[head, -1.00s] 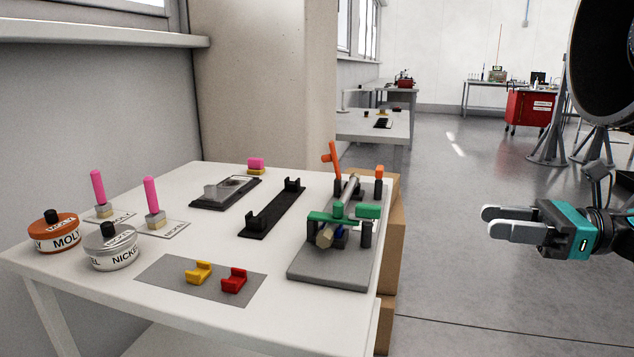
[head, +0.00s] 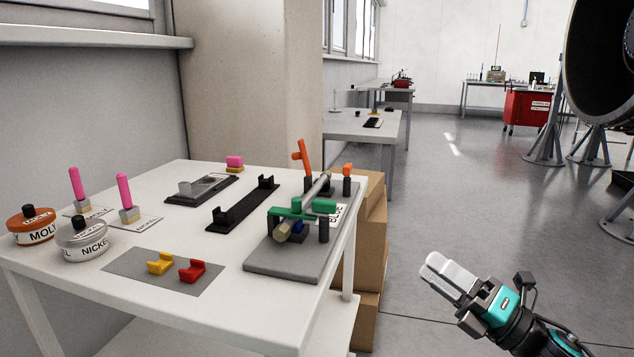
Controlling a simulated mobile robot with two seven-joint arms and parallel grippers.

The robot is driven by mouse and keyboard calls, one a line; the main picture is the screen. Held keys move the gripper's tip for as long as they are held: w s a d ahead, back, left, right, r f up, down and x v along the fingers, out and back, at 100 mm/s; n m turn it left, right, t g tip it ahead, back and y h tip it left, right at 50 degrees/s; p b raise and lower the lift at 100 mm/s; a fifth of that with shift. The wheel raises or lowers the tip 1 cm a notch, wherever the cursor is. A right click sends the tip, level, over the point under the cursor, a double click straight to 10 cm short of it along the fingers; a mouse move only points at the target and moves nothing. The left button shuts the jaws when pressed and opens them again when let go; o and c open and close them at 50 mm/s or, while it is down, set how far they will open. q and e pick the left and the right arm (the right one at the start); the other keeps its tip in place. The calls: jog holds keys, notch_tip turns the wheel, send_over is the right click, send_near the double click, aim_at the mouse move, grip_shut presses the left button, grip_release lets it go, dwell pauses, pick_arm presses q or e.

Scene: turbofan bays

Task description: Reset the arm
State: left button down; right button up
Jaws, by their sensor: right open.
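My right gripper (head: 450,277) is at the lower right in the head view, over the floor and to the right of the white table (head: 60,268). Its light grey fingers point up and left and hold nothing that I can see. From this angle the fingers overlap, and the gap between them is hard to see. It is apart from the table and everything on it. My left gripper is not in view.
On the table stand a grey fixture (head: 285,268) with green and orange clamps, a black cradle (head: 240,207), and MOLY (head: 32,228) and NICKEL (head: 82,240) jars. Cardboard boxes (head: 362,250) stand beside it. The floor (head: 450,200) to the right is clear.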

jog(key=s+a+f+m+g+h, duration=0.25)
jog(key=s+f+m+h, duration=0.45)
jog(key=s+f+m, duration=0.65)
jog(key=s+a+f+m+g+h, duration=0.1)
jog(key=s+a+f+m+h, duration=0.35)
jog(key=f+m, duration=1)
pick_arm(q)
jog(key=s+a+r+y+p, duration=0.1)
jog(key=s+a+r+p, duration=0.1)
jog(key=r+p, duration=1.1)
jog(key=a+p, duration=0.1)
jog(key=p, duration=0.5)
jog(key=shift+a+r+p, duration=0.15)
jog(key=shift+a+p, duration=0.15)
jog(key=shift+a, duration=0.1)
pick_arm(e)
jog(key=s+d+r+m+h, duration=0.1)
jog(key=d+r, duration=0.1)
jog(key=r, duration=0.6)
jog(key=s+d+r+m+h, duration=0.2)
jog(key=d+r, duration=0.1)
jog(key=r, duration=0.6)
jog(key=shift+s+d, duration=0.15)
jog(key=shift+d, duration=0.1)
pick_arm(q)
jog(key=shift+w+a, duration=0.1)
pick_arm(e)
jog(key=shift+a+f+m+t+h, duration=0.1)
jog(key=shift+a+m+t+h, duration=0.05)
jog(key=shift+m+t+h, duration=0.15)
